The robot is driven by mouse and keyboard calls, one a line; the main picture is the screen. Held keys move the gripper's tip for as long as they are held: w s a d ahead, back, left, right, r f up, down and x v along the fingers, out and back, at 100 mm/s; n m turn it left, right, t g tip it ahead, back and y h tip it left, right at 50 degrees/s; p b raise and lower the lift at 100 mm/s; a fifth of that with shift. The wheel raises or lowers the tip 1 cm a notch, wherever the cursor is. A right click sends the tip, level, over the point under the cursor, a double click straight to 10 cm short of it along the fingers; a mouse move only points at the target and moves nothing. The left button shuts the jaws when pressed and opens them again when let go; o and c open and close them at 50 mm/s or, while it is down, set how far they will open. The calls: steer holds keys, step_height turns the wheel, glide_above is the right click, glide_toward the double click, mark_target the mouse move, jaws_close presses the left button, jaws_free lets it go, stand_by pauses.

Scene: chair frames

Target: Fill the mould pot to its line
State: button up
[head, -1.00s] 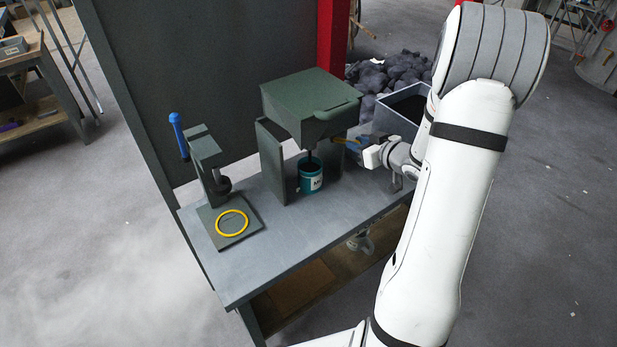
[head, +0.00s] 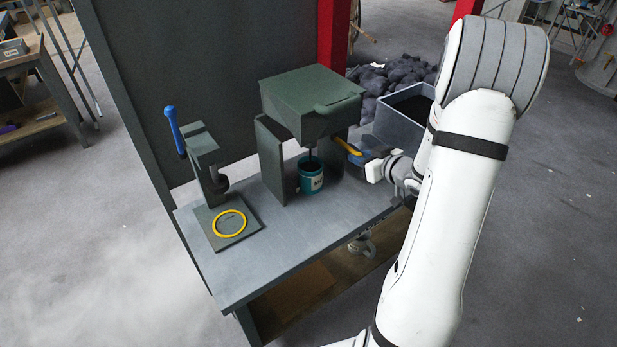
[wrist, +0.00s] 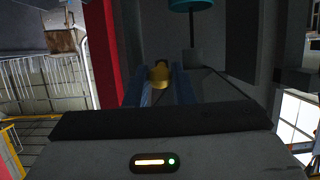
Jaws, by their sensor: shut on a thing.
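The teal mould pot (head: 311,182) with a white label stands upright on the bench under the green hopper (head: 312,98). It also shows, cut off, at the top of the wrist view (wrist: 192,4). A thin dark spout or stream runs between hopper and pot; I cannot tell which. The pot's line and fill level cannot be made out. My gripper (head: 361,155) is at the hopper's right side, shut on the yellow handle (head: 347,146), which slants down to the right. In the wrist view the handle (wrist: 159,74) sits between my blue fingers.
A press with a blue lever (head: 174,130) and a yellow ring (head: 229,223) on its base stands at the bench's left. A grey bin (head: 400,125) of dark material stands behind my gripper. The bench's front (head: 285,240) is clear.

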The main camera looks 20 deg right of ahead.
steer(key=shift+s+f+b, duration=0.1)
steer(key=shift+f+b, duration=0.5)
steer(key=shift+f, duration=0.2)
steer(key=shift+a, duration=0.1)
steer(key=o, duration=0.9)
steer(key=shift+r, duration=0.1)
